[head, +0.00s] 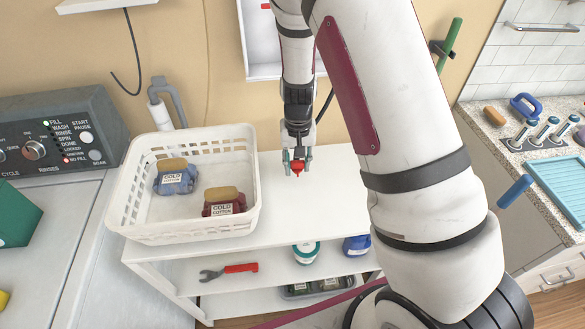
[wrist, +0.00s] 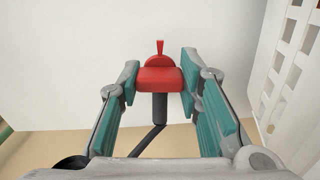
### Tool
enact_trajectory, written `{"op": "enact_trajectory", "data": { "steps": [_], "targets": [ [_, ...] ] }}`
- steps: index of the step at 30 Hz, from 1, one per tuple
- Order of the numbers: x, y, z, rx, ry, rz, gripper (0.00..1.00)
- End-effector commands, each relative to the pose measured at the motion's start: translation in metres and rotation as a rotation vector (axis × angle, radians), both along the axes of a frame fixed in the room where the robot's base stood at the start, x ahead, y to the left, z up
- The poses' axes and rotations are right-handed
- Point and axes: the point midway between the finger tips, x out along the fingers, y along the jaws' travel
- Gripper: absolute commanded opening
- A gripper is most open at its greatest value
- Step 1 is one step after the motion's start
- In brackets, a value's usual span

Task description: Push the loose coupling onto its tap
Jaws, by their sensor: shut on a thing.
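My gripper (head: 297,160) points down over the white table top, right of the white basket. It is shut on a red piece (head: 297,169), which looks like the coupling. In the wrist view, the red piece (wrist: 158,79) sits between the teal finger pads (wrist: 159,88). It has a rounded top with a thin tab, and a dark stem and thin dark line run from it towards the tan wall. Three blue-handled taps (head: 535,135) stand on the right counter. A grey bent pipe (head: 168,92) stands behind the basket. I cannot tell which fitting is the coupling's tap.
The white basket (head: 130,205) holds two labelled bags with brown tops; its slotted wall (wrist: 292,65) is close on the wrist view's right. The table top (head: 325,215) is otherwise clear. A red-handled wrench (head: 238,268) and tubs lie on the shelf below.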

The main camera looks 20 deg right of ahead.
Motion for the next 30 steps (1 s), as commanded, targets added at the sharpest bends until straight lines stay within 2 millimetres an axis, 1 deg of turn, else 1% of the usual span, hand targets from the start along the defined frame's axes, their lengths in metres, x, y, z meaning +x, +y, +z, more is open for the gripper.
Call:
{"op": "enact_trajectory", "data": {
  "steps": [3, 7, 10, 23, 24, 26, 30],
  "targets": [
    [0.012, 0.012, -0.002, -0.001, -0.001, 0.005, 0.04],
    [0.01, 0.011, -0.021, 0.0, 0.003, 0.001, 0.04],
    [0.011, 0.01, -0.029, -0.001, 0.001, 0.001, 0.04],
    [0.012, 0.011, -0.035, 0.0, 0.0, 0.002, 0.04],
    [0.012, 0.011, -0.035, 0.0, 0.0, 0.002, 0.39],
    [0.012, 0.011, -0.035, 0.0, 0.0, 0.002, 0.52],
    [0.012, 0.011, -0.035, 0.0, 0.0, 0.002, 0.52]
  ]
}}
